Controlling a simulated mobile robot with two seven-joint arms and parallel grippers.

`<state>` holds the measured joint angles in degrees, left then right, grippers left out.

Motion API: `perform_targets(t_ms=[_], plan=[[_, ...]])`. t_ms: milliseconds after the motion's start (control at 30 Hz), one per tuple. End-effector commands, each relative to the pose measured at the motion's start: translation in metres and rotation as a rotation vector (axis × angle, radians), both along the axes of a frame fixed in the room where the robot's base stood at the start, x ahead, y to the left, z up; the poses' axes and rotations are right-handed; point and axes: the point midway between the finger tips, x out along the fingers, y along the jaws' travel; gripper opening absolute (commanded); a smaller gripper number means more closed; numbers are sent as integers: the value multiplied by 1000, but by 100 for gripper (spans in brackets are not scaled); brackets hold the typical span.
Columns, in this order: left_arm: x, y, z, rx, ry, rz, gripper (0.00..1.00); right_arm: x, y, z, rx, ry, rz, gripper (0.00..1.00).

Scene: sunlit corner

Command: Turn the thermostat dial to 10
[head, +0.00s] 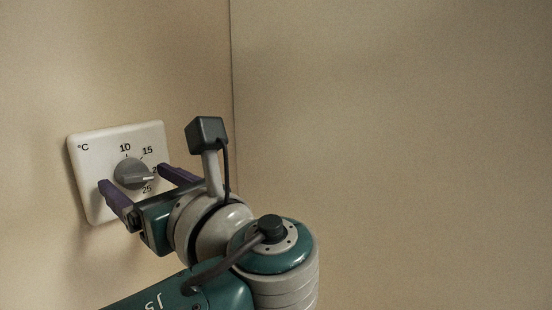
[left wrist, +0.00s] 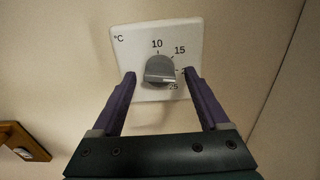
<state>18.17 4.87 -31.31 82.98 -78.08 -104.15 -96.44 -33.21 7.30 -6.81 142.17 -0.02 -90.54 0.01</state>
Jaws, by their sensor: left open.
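The thermostat is a white square plate (head: 92,160) marked °C on the left wall, and it also shows in the left wrist view (left wrist: 130,45). Its grey round dial (head: 128,172) has a raised grip bar whose pale end points right, between the partly hidden 20 and the 25. The 10 is above the dial and the 15 is at its upper right. The dial (left wrist: 159,70) is in full view from the wrist. My left gripper (head: 137,176) is open, its purple fingers on either side of the dial and apart from it. My right gripper is not in view.
Two beige walls meet in a corner (head: 232,80) just right of the thermostat. A brown wooden object (left wrist: 22,142) is at the lower left in the left wrist view.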

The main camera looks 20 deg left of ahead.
Motion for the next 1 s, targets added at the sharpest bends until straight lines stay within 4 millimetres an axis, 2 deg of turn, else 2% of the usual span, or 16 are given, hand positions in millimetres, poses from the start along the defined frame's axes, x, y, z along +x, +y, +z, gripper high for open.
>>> perform_targets(t_ms=[300, 1000], plan=[[1, 4, 0, 0, -1, 0, 78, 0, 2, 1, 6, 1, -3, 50], [1, 3, 0, 0, -1, 0, 0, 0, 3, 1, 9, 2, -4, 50]])
